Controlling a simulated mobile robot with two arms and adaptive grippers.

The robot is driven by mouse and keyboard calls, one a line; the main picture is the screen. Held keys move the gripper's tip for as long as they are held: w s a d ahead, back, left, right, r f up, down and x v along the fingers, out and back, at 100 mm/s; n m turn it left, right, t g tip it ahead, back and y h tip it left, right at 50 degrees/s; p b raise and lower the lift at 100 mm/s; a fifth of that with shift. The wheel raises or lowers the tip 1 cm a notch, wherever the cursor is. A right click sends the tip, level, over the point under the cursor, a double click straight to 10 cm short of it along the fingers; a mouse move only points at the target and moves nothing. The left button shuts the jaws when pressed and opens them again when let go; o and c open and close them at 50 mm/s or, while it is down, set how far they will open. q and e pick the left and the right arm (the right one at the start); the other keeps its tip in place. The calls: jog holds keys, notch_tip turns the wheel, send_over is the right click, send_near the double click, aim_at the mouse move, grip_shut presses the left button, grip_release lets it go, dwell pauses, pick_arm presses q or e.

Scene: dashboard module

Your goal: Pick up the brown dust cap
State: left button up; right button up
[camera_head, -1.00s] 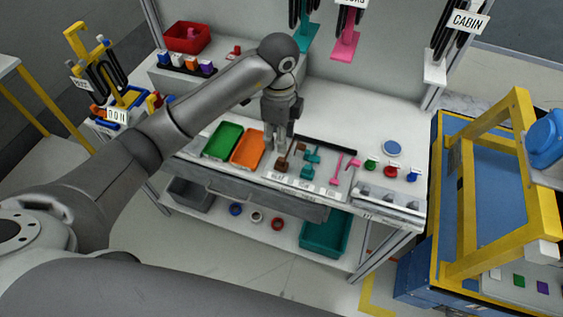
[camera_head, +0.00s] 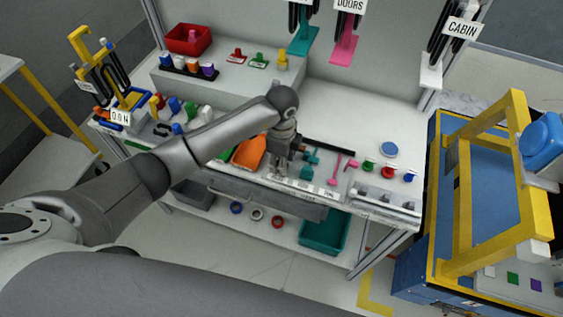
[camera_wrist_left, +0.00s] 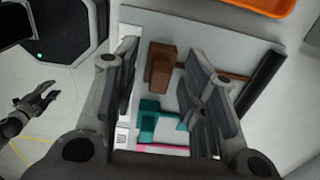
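The brown dust cap (camera_wrist_left: 160,66) lies on the tray in the left wrist view, a blocky piece with a thin brown handle reaching right. My left gripper (camera_wrist_left: 165,98) is open, with one finger on each side of the cap; I cannot tell whether either touches it. In the head view my left gripper (camera_head: 279,172) points down over the tray and hides most of the cap. My right gripper (camera_wrist_left: 42,100) shows small at the left of the left wrist view, away from the tray, its fingers apart.
Teal (camera_head: 309,160) and pink (camera_head: 337,168) pieces lie right of the left gripper. An orange bin (camera_head: 249,152) is close on its left. A raised shelf (camera_head: 228,77) with caps is behind the arm.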

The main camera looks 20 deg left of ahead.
pick_arm(q)
jog(key=c, duration=0.8)
jog(key=shift+w+r+b, duration=0.1)
jog(key=shift+r+b, duration=0.25)
jog(key=shift+r, duration=0.1)
jog(key=s+d+r+b, duration=0.2)
jog(key=s+d+r, duration=0.6)
jog(key=d+r, duration=0.3)
jog(key=shift+s+d+r, duration=0.15)
jog(key=shift+s+r, duration=0.15)
jog(key=shift+r, duration=0.25)
